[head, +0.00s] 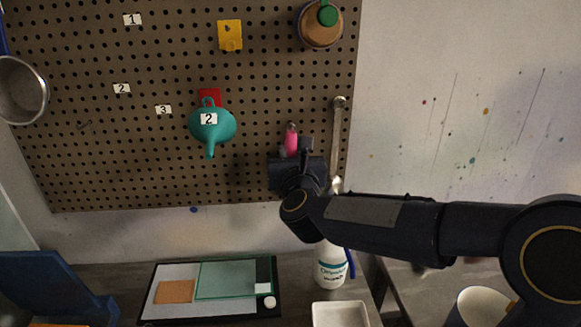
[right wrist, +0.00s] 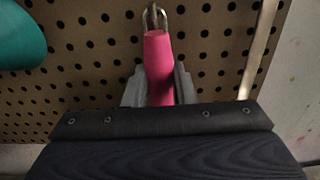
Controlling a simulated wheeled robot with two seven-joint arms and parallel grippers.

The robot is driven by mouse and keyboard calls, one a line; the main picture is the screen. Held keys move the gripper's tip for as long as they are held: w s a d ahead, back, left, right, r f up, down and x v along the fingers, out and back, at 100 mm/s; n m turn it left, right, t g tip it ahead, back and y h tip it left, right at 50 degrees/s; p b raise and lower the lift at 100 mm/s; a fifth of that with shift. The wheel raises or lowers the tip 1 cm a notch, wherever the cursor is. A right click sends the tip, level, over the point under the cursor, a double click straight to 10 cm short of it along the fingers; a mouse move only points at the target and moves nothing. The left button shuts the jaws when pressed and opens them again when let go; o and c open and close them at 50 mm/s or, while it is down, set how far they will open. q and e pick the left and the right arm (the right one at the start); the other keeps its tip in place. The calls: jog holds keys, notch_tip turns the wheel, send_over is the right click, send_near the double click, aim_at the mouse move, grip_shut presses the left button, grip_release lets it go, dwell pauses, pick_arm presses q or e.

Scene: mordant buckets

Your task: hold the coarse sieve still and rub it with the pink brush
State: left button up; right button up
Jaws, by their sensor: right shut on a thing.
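The pink brush (head: 291,141) hangs by a metal loop at its top, against the pegboard, right of the teal funnel. My right gripper (head: 292,155) is shut on its pink handle. In the right wrist view the grey fingers stand on both sides of the pink handle (right wrist: 158,62); the brush's lower end is hidden behind the gripper. A round metal vessel with a blue handle (head: 22,92), possibly the coarse sieve, hangs at the left edge and is partly cut off; its mesh cannot be made out. My left gripper is not in view.
The teal funnel (head: 212,124) hangs on the pegboard (head: 150,165) to the left, and a long metal tool (head: 337,135) close to the right. Below are a framed tray (head: 215,312), a white bottle (head: 330,268), a white dish (head: 340,315) and a cup (head: 482,308).

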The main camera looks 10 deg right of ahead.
jog(key=shift+r, duration=0.5)
jog(key=shift+s, duration=0.1)
dwell(0.4)
jog(key=shift+s+a+b, duration=0.1)
jog(key=shift+s+b, duration=0.5)
jog(key=shift+s, duration=0.65)
jog(key=shift+s+a+b, duration=0.2)
jog(key=shift+s+b, duration=0.5)
jog(key=shift+s, duration=1.7)
